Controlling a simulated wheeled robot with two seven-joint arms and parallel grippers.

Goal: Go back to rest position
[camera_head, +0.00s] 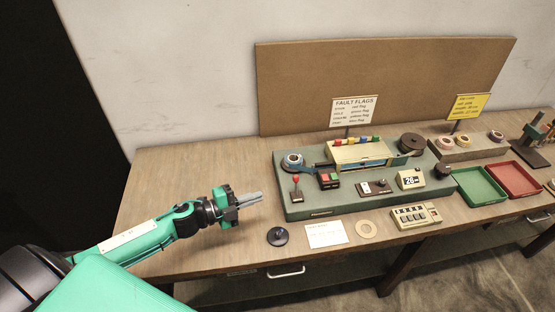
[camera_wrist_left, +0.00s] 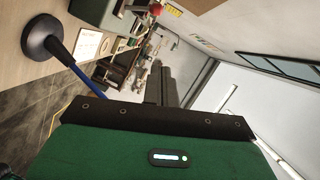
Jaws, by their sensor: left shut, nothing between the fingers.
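My left gripper (camera_head: 250,198) reaches in from the left in the head view, over the left part of the wooden bench. Its fingers are together with nothing between them. In the left wrist view its dark fingers (camera_wrist_left: 163,84) point away from the green wrist housing. The gripper is to the left of the green tape-winding machine (camera_head: 300,211) and apart from it. My right gripper is not in either view.
Green (camera_head: 480,202) and red (camera_head: 538,191) trays stand right. The bench (camera_head: 160,190) is bare at left.

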